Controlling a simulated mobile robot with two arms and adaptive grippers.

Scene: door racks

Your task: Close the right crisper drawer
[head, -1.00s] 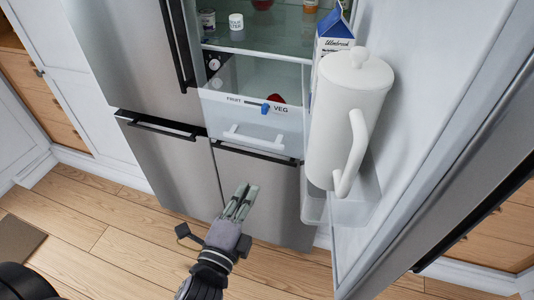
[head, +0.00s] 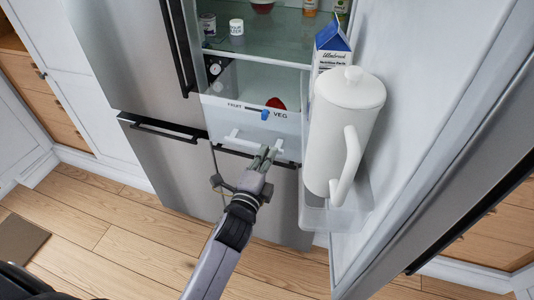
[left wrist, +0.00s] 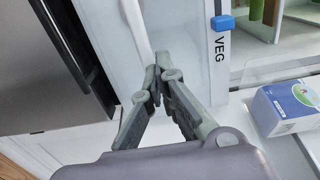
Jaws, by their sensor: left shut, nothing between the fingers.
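The crisper drawer (head: 225,116) has a pale, see-through front with FRUIT and VEG lettering, a blue slider (head: 265,114) and a white bar handle (head: 240,139). Its inside, with a red item (head: 275,103), shows above the front; how far out it stands is hard to tell. My left gripper (head: 267,154) is shut and empty, its tips at the right part of the handle. In the left wrist view the closed fingertips (left wrist: 156,82) are beside the end of the white handle (left wrist: 137,28); contact is unclear. My right gripper is not in view.
The open fridge door (head: 430,120) on the right carries a white pitcher (head: 345,120) and a milk carton (head: 332,42) in its bin. A glass shelf (head: 265,47) holds jars above. Dark freezer handles (head: 165,130) lie below.

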